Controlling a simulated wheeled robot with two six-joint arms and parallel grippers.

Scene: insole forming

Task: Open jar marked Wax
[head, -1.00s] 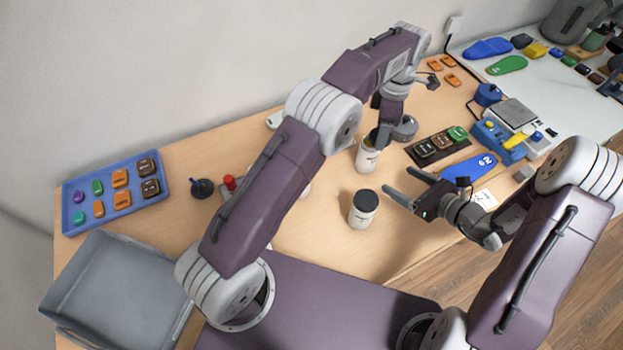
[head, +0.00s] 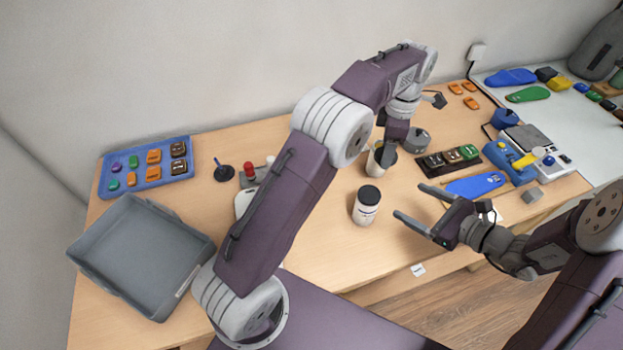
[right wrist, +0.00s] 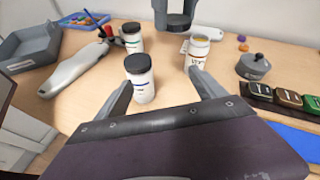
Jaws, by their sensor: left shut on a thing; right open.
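An open white jar (head: 374,165) stands at mid-table, with yellow-orange inside its rim. It also shows in the right wrist view (right wrist: 197,57); its label is too blurred to read surely. My left gripper (head: 387,153) is at this jar in the head view, shut on a dark round piece (right wrist: 178,27) that looks like a lid. A second white jar (head: 366,208) with a black lid stands nearer, and in the right wrist view (right wrist: 141,82) it is beyond my fingers. My right gripper (head: 410,204) is open and empty, to the right of that jar.
A third black-lidded jar (right wrist: 132,40) stands farther back. A grey knobbed pot (right wrist: 252,67), a dark tray of blocks (head: 448,158) and a blue insole (head: 475,186) lie to the right. A grey bin (head: 140,258) and blue tray (head: 146,184) are at left.

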